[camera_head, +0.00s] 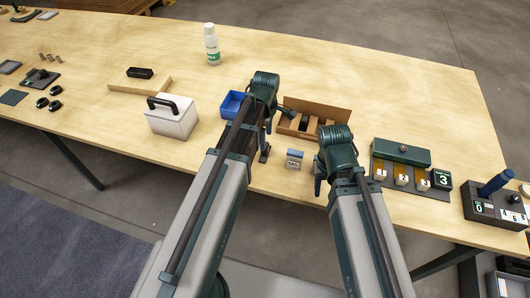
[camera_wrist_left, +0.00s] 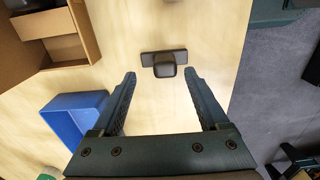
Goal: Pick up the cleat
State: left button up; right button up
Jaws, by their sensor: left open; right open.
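The cleat seems to be the small dark block on a flat dark base (camera_wrist_left: 164,58) in the left wrist view. It stands on the wooden table, and it also shows as a small dark shape (camera_head: 264,154) in the head view, partly hidden by my left arm. My left gripper (camera_head: 267,128) is open and empty above the table. In the left wrist view its fingertips (camera_wrist_left: 159,76) lie to either side of the cleat's line, with the cleat just beyond them and no contact visible. My right gripper (camera_head: 318,178) is open, near the table's front edge, mostly hidden by its own arm.
A blue bin (camera_wrist_left: 75,123) is left of the left fingers, with a cardboard box (camera_head: 335,113) behind. A small labelled block (camera_head: 294,160) stands between my arms. A numbered dark rack (camera_head: 401,152) is at right, and a white case (camera_head: 172,122) at left.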

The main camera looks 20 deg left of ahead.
pick_arm(q)
jog(key=shift+s+f+b, duration=0.2)
jog(key=shift+f+b, duration=1.1)
jog(key=shift+f, duration=0.05)
jog(key=shift+s+f+b, duration=0.15)
jog(key=shift+f+b, duration=1.1)
jog(key=shift+f, duration=0.05)
pick_arm(e)
jog(key=shift+f, duration=2.65)
pick_arm(q)
jog(key=shift+r, duration=0.1)
pick_arm(e)
jog(key=shift+r, duration=0.1)
pick_arm(q)
grip_shut()
